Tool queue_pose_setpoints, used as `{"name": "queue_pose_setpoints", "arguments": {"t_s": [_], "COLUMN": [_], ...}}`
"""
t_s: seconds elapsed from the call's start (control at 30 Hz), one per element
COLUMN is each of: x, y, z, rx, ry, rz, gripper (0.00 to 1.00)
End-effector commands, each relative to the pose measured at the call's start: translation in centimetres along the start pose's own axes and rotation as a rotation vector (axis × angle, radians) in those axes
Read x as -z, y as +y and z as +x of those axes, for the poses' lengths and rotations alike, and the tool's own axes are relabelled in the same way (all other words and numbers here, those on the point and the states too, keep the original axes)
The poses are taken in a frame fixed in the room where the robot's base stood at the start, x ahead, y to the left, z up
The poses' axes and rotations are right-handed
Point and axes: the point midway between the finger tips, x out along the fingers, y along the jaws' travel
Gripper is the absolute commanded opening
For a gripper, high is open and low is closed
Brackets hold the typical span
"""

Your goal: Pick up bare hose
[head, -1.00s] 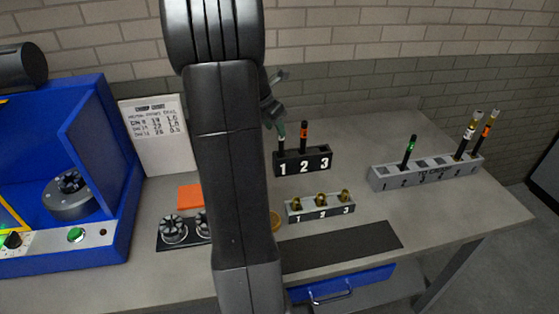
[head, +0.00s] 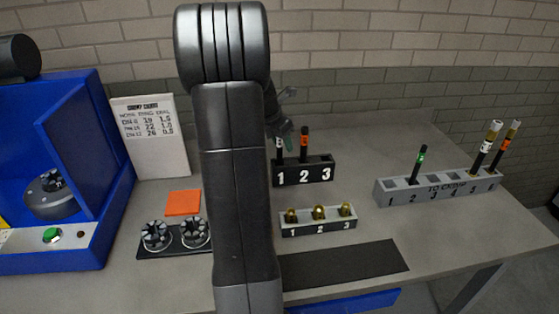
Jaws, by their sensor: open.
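The white-banded hose (head: 280,150) is in slot 1 and the orange-banded hose (head: 304,146) is in slot 2; slot 3 looks empty. My gripper (head: 284,129) is open at the top of the slot 1 hose, partly hidden behind my arm. I cannot tell whether its fingers are around or beside that hose. A green-banded hose (head: 418,165) stands in the long grey rack (head: 440,187). Two gold-tipped hoses (head: 486,146) stand at its right end, leaning slightly.
A small grey block (head: 318,226) holds brass fittings. A dark mat (head: 345,264) lies in front. Round dies (head: 156,235), an orange square (head: 182,203), a chart (head: 150,135) and a blue machine (head: 75,180) are on the left. The table between the racks is clear.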

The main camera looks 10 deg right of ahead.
Motion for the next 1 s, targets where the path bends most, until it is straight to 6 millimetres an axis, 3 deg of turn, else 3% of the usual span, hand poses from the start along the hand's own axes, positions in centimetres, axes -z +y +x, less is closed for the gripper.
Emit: {"name": "queue_pose_setpoints", "arguments": {"t_s": [0.1,0.3,0.67,1.0], "x": [0.0,0.0,-0.3,-2.7], "y": [0.0,0.0,0.1,0.1], "z": [-0.1,-0.1,-0.6,-6.4], "rx": [0.000,0.000,-0.002,-0.004], "ry": [0.000,0.000,-0.002,-0.004], "rz": [0.000,0.000,0.001,0.002], "gripper": [0.40,0.01,0.00,0.00]}}
